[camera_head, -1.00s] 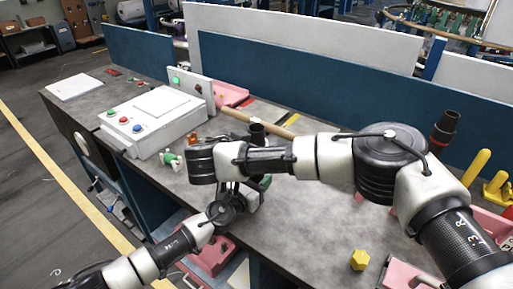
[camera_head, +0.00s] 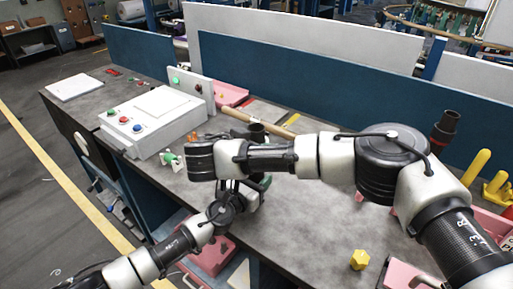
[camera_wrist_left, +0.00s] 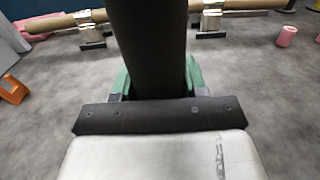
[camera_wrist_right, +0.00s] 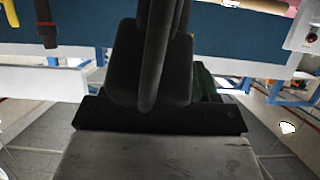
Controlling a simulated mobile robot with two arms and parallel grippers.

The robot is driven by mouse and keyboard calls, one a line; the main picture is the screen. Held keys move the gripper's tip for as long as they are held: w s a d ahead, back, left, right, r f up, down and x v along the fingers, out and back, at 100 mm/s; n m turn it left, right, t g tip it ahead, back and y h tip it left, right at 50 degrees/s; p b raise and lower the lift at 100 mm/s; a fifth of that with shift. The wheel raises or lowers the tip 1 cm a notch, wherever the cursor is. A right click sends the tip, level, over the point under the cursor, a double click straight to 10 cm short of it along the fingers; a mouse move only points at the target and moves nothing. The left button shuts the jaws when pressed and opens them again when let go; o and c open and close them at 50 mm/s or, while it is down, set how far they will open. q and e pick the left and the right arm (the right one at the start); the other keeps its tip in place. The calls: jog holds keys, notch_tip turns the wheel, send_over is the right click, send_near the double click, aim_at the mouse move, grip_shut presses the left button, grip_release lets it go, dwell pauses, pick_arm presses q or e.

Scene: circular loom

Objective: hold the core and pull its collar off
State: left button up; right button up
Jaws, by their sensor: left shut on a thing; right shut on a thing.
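The dark core (camera_wrist_left: 148,45) runs up from between the green fingertips of my left gripper (camera_wrist_left: 155,85) in the left wrist view. In the head view its dark upper end (camera_head: 257,130) shows just above my right arm. My left gripper (camera_head: 258,186) is shut on the core above the table. In the right wrist view my right gripper (camera_wrist_right: 155,95) is shut on a dark rounded piece, which I take to be the collar (camera_wrist_right: 125,65). My right arm hides the right fingertips in the head view, and I cannot tell whether collar and core touch.
A tan rod (camera_head: 270,124) lies behind the grippers. A white control box (camera_head: 150,118) stands to the left. A yellow nut-like piece (camera_head: 359,260) lies at front right, near pink bins. A dark tapered part (camera_head: 445,128) stands at right.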

notch_tip(320, 180, up, 9)
dwell(0.8)
jog(key=shift+r, duration=0.15)
notch_tip(320, 180, up, 7)
jog(key=shift+r, duration=0.2)
dwell(0.4)
dwell(0.4)
notch_tip(320, 180, up, 8)
dwell(0.9)
pick_arm(q)
jog(key=o, duration=1)
jog(key=shift+o, duration=0.2)
